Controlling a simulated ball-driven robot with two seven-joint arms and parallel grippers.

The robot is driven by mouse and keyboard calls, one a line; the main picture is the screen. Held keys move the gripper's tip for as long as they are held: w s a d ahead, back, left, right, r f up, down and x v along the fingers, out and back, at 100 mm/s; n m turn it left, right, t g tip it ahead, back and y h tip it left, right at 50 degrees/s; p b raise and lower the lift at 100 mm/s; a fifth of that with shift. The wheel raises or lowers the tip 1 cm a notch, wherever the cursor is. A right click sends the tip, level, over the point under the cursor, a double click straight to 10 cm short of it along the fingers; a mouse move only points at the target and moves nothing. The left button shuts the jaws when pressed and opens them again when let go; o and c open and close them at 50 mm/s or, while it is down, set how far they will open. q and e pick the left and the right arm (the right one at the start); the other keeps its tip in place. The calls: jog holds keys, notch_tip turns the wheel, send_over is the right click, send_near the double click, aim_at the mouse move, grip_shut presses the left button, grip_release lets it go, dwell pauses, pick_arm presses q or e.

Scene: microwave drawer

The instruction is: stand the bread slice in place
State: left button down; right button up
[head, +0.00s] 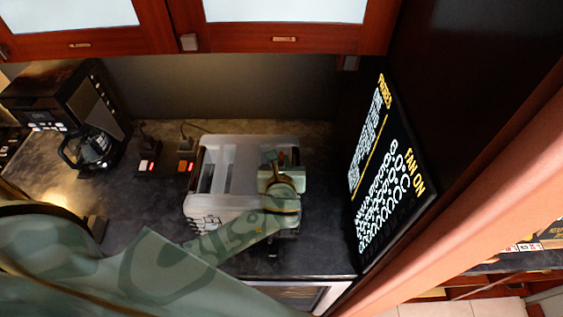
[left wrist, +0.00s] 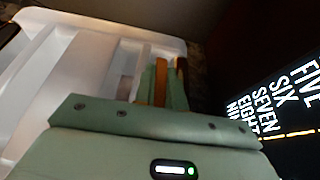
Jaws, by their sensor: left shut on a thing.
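The white toaster (head: 212,205) stands on the dark counter, its long slots facing up. It also fills the left of the left wrist view (left wrist: 95,75). My left gripper (head: 280,163) is over the toaster's right side, and its body hides part of the top there. In the left wrist view the green fingers (left wrist: 172,90) point down beside the slots. They are shut on what looks like the bread slice (left wrist: 160,84), seen only as a thin brown edge. How deep the slice sits in a slot is hidden. My right gripper is not in view.
A black sign with writing (head: 385,180) stands close to the right of the toaster. Red-framed cabinets (head: 285,35) hang above. The counter left of the toaster has some free room.

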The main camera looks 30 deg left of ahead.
pick_arm(q)
jog(key=shift+d+r, duration=0.1)
jog(key=shift+d, duration=0.1)
jog(key=c, duration=1.5)
grip_release()
jog(key=shift+a, duration=0.1)
jog(key=shift+o, duration=0.2)
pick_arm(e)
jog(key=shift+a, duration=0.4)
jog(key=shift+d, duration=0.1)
pick_arm(q)
jog(key=shift+s+d+r, duration=0.1)
jog(key=shift+s+d, duration=0.1)
jog(key=shift+s, duration=0.1)
jog(key=v, duration=1)
jog(key=shift+s, duration=0.15)
jog(key=shift+s+d+r, duration=0.2)
jog(key=shift+s+d, duration=0.05)
jog(key=shift+s, duration=0.2)
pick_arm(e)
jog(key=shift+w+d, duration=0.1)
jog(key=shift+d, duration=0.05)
